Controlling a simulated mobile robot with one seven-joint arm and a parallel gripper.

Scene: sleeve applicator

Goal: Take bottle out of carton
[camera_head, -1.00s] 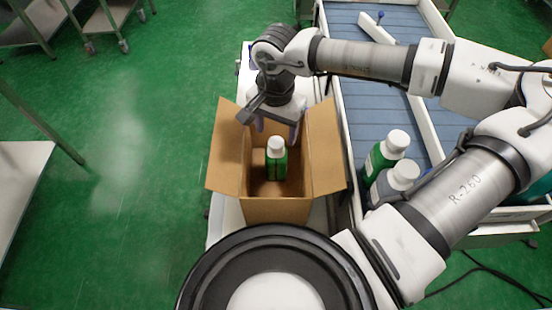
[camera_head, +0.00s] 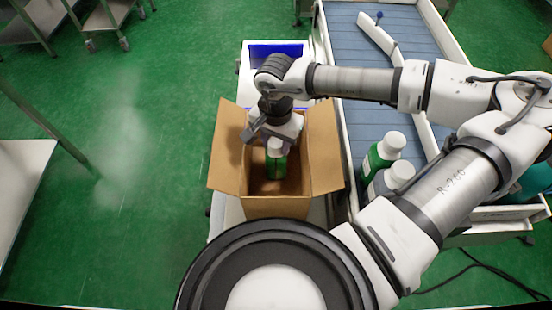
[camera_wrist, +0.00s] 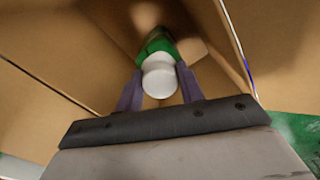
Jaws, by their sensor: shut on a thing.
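The open cardboard carton (camera_head: 276,207) stands on a white surface in front of my base, its flaps spread. A green bottle (camera_head: 276,166) with a white cap stands upright inside it. My gripper (camera_wrist: 158,84) is down in the carton, its two purple fingers shut on the bottle, one on each side near the white cap (camera_wrist: 159,80). In the wrist view the bottle's green body (camera_wrist: 160,45) shows beyond the cap.
A conveyor (camera_head: 372,100) with white rails runs to the right of the carton. Two white-capped bottles, one green (camera_head: 382,153) and one greyish (camera_head: 391,182), stand at its near end. A white machine with a blue panel (camera_head: 276,53) is behind the carton. Green floor lies open at left.

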